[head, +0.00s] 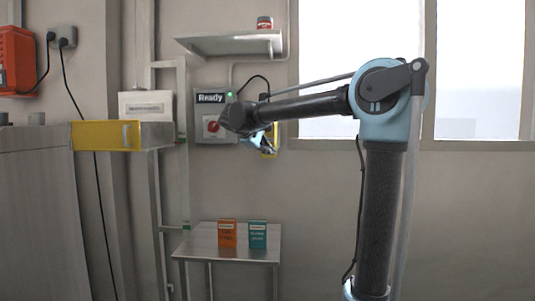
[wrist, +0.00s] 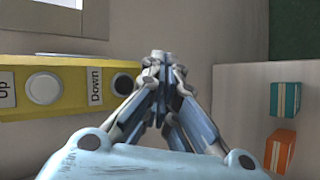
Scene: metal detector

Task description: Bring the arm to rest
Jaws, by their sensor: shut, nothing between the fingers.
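My gripper (head: 264,142) is at the end of my bent arm, in front of the wall below the shelf in the head view. In the wrist view its fingers (wrist: 158,58) come together at the tips, shut and empty. A yellow control box (wrist: 60,88) with round buttons labelled Up and Down lies left of the fingers in the wrist view. A bit of yellow (head: 273,134) shows beside the gripper in the head view. I cannot tell whether the fingers touch the box.
A grey panel reading Ready (head: 211,98), with a red knob and green light, is on the wall behind my gripper. A small table (head: 205,254) below bears an orange box (head: 227,234) and a teal box (head: 258,235). A shelf (head: 225,43) hangs above.

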